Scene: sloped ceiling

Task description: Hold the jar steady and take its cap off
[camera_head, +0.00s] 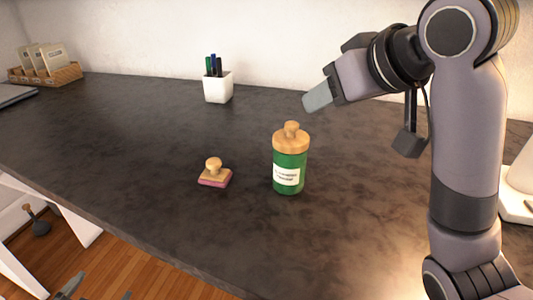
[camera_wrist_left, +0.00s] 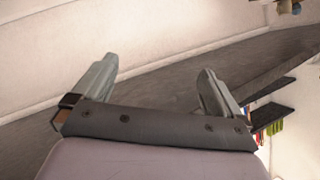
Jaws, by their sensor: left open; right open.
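The green jar (camera_head: 288,174) with a white label stands upright on the dark worktop. Its wooden cap (camera_head: 291,138), with a round knob on top, sits on it. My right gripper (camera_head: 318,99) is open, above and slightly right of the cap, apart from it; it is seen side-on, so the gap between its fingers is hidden. My left gripper (camera_head: 98,287) shows only as fingertips at the bottom left edge, low beside the worktop and far from the jar. In the left wrist view the left gripper (camera_wrist_left: 155,82) is open and empty; the jar is not seen there.
A wooden-handled stamp (camera_head: 214,174) lies left of the jar. A white pen cup (camera_head: 218,87) stands behind. A wicker tray (camera_head: 45,75) with packets is at the far left. The worktop's front edge (camera_head: 130,240) runs between my left gripper and the jar.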

